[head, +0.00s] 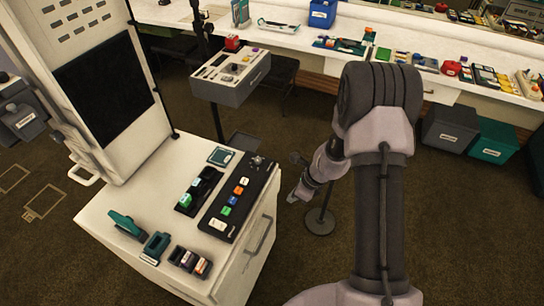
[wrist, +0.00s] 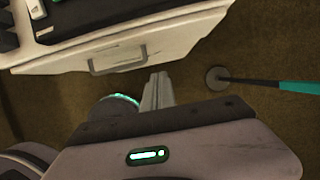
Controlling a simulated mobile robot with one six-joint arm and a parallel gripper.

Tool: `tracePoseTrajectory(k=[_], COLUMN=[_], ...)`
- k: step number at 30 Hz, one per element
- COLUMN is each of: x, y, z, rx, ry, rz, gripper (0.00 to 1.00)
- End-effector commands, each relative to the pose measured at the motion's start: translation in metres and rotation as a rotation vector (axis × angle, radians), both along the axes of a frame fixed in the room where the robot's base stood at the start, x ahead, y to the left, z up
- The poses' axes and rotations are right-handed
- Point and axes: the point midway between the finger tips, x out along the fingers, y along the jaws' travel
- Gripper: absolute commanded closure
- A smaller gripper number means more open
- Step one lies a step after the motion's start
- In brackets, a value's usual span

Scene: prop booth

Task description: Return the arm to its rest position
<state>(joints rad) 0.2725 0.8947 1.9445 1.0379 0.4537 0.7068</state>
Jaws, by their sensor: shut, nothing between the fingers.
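My arm rises at the right of the head view and bends over at a dark ribbed joint. My gripper (head: 297,194) hangs past the right side of the white cabinet, over the brown carpet, apart from everything. In the wrist view its fingers (wrist: 158,85) are together with nothing between them, close to the cabinet's front with its handle (wrist: 118,57).
The white cabinet (head: 130,190) carries a button panel (head: 238,200) and several small devices. A stand with a round base (head: 320,221) is on the floor near my gripper. A grey control box (head: 230,78) and a long cluttered counter (head: 290,38) stand behind. Bins (head: 493,141) sit at right.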

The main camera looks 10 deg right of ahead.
Motion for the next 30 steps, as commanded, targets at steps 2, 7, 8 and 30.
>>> tracePoseTrajectory(k=[2, 7, 8, 30], x=[0.002, 0.004, -0.004, -0.231], y=[0.002, 0.034, 0.044, 0.078], z=[0.008, 0.128, 0.159, 0.333], rx=[-0.003, -0.08, -0.109, -0.748], ry=[-0.015, -0.216, -0.267, -0.632], rz=[0.022, 0.375, 0.478, 1.622], gripper=[1.0, 1.0, 1.0, 1.0])
